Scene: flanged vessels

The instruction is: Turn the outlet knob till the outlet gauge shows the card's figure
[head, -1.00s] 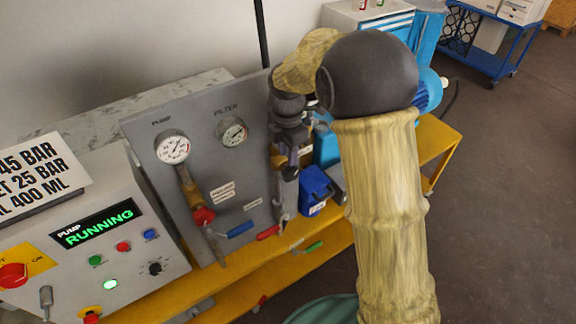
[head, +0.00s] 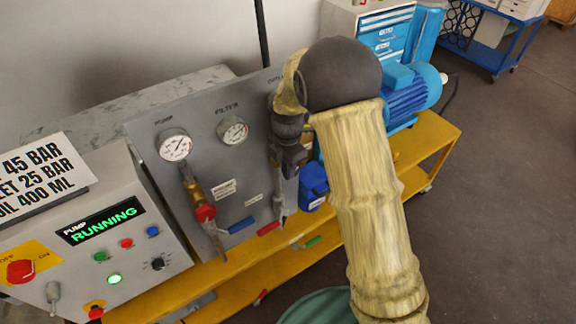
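The card (head: 40,170) at the left is cut off by the frame edge; it shows "45 BAR", "ET 25 BAR" and "400 ML". The grey gauge panel (head: 205,110) carries a pump gauge (head: 175,146) and a filter gauge (head: 233,131). The outlet label at the panel's right is mostly covered by my arm. The outlet gauge and outlet knob are hidden behind my arm and wrist, so no outlet reading shows. My gripper (head: 283,190) points down in front of the panel's right part. Its fingers are too small and covered to tell open from shut, or whether they touch anything.
The control box (head: 130,265) reads "PUMP RUNNING". Blue (head: 241,225) and red (head: 268,228) valve handles sit low on the panel, with a green handle (head: 312,242) below. A blue container (head: 313,186) and blue motor (head: 408,93) stand right on the yellow bench (head: 432,140).

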